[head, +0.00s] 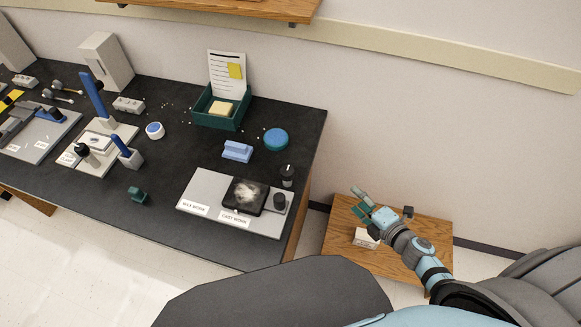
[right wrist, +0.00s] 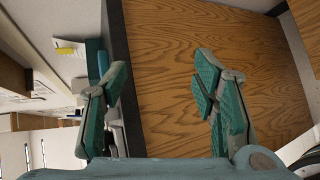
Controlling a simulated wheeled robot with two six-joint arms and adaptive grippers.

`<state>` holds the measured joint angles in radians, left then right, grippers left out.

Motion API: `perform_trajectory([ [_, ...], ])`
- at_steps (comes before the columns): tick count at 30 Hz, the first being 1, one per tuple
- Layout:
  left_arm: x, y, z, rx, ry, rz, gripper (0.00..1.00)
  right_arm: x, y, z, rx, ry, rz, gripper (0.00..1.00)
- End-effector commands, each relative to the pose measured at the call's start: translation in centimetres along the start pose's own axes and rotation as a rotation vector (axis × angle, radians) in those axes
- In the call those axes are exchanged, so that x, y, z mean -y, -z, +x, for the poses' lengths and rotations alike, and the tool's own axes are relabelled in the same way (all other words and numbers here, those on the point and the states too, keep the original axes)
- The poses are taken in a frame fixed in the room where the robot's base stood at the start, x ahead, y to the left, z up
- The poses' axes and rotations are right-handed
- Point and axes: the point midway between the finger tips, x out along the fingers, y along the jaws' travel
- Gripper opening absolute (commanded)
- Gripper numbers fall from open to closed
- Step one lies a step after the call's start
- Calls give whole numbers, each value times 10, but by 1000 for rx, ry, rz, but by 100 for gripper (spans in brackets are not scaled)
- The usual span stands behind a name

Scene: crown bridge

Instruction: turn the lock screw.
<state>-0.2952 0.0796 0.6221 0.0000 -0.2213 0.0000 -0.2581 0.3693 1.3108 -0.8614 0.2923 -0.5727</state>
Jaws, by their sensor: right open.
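My right gripper (head: 362,203) is in the head view, above the small wooden table at the right, well away from the dark bench. A device with a tall blue post (head: 94,96) stands on a pale plate at the left of the bench. A dark knob (head: 82,149) shows at its front. I cannot tell which small part is the lock screw. My left gripper is not in view.
The bench (head: 160,205) carries a grey tray (head: 205,186) with a dark square pad, a blue block (head: 237,151), a round blue tub (head: 276,139) and a green box (head: 217,121). A white labelled block (head: 365,238) is on the wooden table (head: 392,262). A shelf (head: 225,8) overhangs the back.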

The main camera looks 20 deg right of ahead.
Motion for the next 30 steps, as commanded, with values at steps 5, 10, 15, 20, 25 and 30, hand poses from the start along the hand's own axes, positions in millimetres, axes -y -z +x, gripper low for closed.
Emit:
perform_trajectory([
  [5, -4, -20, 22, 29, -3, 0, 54, -131, 53, -3, -312, -374, -1262, 54],
  [10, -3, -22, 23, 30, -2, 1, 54, -146, 67, -3, -367, -432, -1618, 54],
  [15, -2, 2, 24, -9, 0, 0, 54, -147, 87, 32, -367, -432, -1609, 54],
  [20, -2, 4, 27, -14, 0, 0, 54, -147, 110, 73, -370, -431, -1605, 54],
  [25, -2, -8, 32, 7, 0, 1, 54, -146, 126, 103, -370, -429, -1607, 54],
  [30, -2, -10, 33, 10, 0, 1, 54, -147, 133, 115, -372, -428, -1608, 54],
])
